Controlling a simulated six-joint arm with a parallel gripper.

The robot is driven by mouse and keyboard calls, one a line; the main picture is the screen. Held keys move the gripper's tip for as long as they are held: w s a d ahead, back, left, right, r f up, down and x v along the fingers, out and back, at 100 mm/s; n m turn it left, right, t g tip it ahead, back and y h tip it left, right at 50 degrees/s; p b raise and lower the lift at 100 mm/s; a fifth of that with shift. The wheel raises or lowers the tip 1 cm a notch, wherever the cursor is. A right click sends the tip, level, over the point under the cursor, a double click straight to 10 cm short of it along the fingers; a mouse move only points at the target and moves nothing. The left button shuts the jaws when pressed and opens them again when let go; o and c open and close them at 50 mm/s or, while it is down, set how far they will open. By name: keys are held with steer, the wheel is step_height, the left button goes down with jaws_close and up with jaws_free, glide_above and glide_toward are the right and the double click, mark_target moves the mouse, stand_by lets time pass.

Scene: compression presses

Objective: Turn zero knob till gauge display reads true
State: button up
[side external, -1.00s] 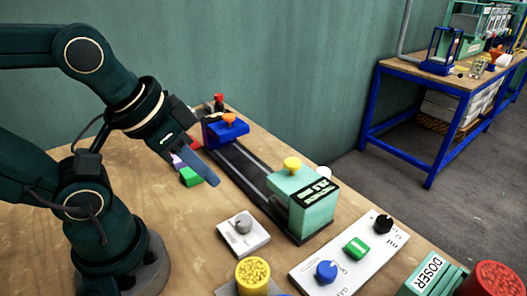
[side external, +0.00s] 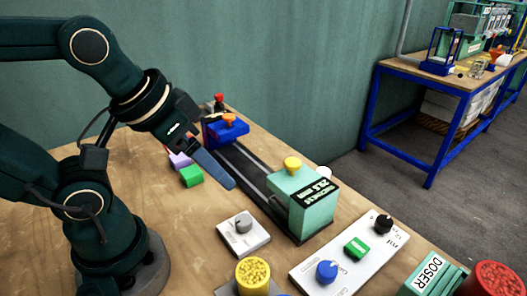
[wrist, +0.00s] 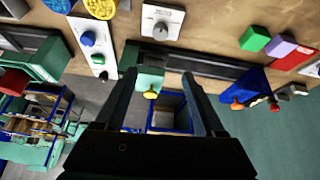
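The teal gauge block (side external: 302,205) stands at the near end of a dark rail. Its black display (side external: 315,192) carries white lettering too small to read surely. A yellow knob (side external: 292,163) sits on its top. A grey knob (side external: 243,225) stands on a small white plate left of the block; it also shows in the wrist view (wrist: 160,30).
A white panel (side external: 303,277) in front bears a black knob (side external: 383,223), a green button (side external: 356,247) and a blue knob (side external: 326,271). A blue clamp (side external: 226,130) stands at the rail's far end. A green block (side external: 191,176) and a purple one (side external: 179,160) lie near my gripper.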

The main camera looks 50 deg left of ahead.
steer(key=w+f+n+g, duration=0.2)
steer(key=w+f+g, duration=0.1)
steer(key=w, duration=0.1)
steer(key=g, duration=0.2)
glide_above(243, 220)
steer(key=f, duration=0.4)
steer(key=shift+w+f, duration=0.2)
steer(key=shift+f, duration=0.05)
steer(key=shift+s+f+g, duration=0.2)
steer(key=shift+f+g, duration=0.2)
steer(key=shift+f, duration=2.55)
jaws_close()
